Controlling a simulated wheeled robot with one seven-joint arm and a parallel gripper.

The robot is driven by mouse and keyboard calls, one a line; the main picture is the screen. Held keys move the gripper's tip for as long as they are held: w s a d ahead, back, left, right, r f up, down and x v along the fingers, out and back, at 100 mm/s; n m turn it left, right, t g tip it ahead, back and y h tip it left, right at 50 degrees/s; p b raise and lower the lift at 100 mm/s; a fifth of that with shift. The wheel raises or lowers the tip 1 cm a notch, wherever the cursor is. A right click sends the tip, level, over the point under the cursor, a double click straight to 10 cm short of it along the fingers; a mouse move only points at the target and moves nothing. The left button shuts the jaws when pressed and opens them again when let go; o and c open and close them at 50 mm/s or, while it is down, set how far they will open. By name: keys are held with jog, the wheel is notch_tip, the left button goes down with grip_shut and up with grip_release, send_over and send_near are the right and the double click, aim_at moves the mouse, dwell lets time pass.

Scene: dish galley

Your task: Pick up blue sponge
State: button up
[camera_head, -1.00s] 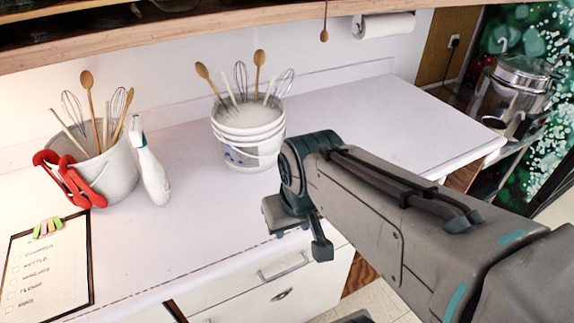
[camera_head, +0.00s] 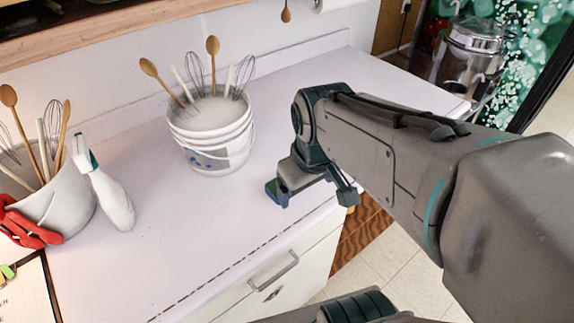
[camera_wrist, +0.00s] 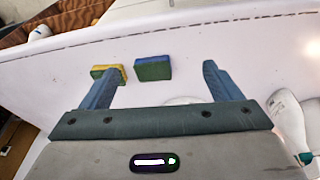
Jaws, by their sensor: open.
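The blue sponge (camera_wrist: 152,68) lies on the white counter in the wrist view. Its top is blue and its side is green. It is between my two open fingers in the picture, nearer the left one, and beyond their tips. My gripper (camera_wrist: 160,84) is open and empty. A yellow and green sponge (camera_wrist: 108,70) lies to the left of the blue one, partly behind the left fingertip. In the head view my gripper (camera_head: 312,192) is over the counter's front edge, and I cannot clearly make out either sponge there.
On the white counter (camera_head: 150,262) stand a white bucket of utensils (camera_head: 212,150), a spray bottle (camera_head: 108,195) and a grey bin with red gloves (camera_head: 68,205). A clipboard (camera_head: 30,295) lies at the left. A metal pot (camera_head: 468,52) stands at the far right.

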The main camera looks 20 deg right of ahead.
jog(key=w+n+g, duration=0.2)
jog(key=w+n, duration=0.6)
jog(key=n, duration=0.1)
jog(key=n+p, duration=0.1)
jog(key=n, duration=0.9)
send_near(270, 187)
jog(key=d+r, duration=0.4)
jog(key=shift+g, duration=0.4)
jog(key=f, duration=0.8)
jog(key=shift+w+f+p, duration=0.3)
jog(key=shift+w+p, duration=0.1)
jog(key=shift+w+d+f+p, duration=0.15)
jog(key=shift+f+p, duration=0.45)
jog(key=shift+f, duration=2)
jog(key=c, duration=1.1)
jog(key=shift+c, duration=0.2)
jog(key=shift+r, duration=0.1)
